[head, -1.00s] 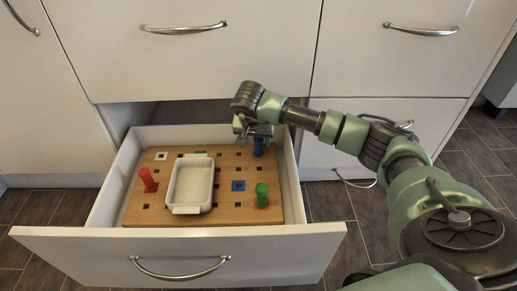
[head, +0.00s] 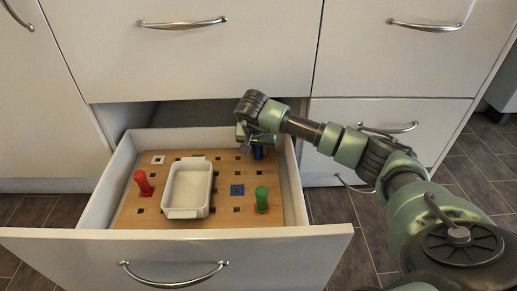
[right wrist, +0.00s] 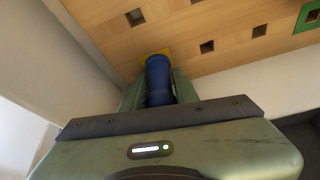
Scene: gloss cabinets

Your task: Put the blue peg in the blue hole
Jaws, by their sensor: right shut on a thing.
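The blue peg (head: 258,153) stands near the back right of the wooden board (head: 222,215) in the open drawer. My right gripper (head: 250,143) is over it from above. In the right wrist view my right gripper (right wrist: 160,95) is shut on the blue peg (right wrist: 158,78); the peg's far end is at a yellow-marked spot on the board. The blue-marked hole (head: 237,190) is empty, nearer the drawer front than the peg. My left gripper is not in view.
A white dish (head: 188,188) sits on the board's middle. A red peg (head: 143,183) stands on the left, a green peg (head: 262,199) at front right. The drawer walls (head: 292,185) surround the board closely.

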